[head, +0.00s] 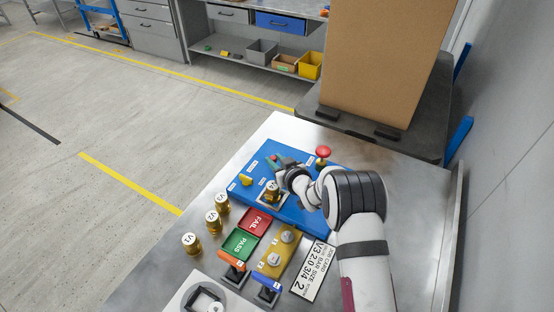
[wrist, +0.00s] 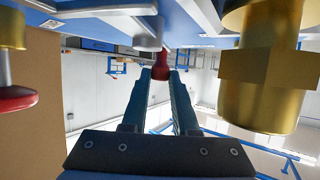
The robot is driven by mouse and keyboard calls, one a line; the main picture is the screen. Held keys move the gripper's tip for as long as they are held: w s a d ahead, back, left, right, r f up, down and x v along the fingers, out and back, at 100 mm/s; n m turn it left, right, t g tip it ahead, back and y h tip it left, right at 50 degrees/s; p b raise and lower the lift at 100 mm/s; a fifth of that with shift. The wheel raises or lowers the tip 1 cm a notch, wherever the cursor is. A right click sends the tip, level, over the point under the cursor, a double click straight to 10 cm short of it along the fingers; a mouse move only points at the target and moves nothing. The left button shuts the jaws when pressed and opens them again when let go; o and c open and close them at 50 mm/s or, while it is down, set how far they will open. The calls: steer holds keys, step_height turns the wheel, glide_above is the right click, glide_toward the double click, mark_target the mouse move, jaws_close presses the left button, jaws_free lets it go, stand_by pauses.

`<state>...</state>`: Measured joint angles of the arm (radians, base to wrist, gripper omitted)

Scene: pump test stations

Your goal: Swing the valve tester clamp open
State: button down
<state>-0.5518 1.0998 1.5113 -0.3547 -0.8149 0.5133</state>
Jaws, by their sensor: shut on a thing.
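The blue valve tester (head: 312,212) lies on the steel bench, with a brass valve (head: 272,190) seated on it. The valve also shows large at the right of the wrist view (wrist: 265,75). In the wrist view, the clamp handle has a red grip (wrist: 158,62) on a grey stem. My gripper (wrist: 160,76) is shut on that red grip, its two teal fingers on either side of it. In the head view, my gripper (head: 280,162) is just beyond the valve, and the clamp arm is mostly hidden, so its angle cannot be told.
Several brass valves (head: 213,221) stand at the left. The red FAIL tray (head: 257,221), green PASS tray (head: 240,244) and yellow block (head: 270,266) lie nearer. A cardboard box (head: 385,60) stands behind.

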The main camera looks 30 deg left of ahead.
steer(key=shift+s+a, duration=0.1)
stand_by(0.5)
steer(key=c, duration=0.7)
jaws_free()
steer(key=v, duration=1.5)
steer(key=shift+d, duration=0.45)
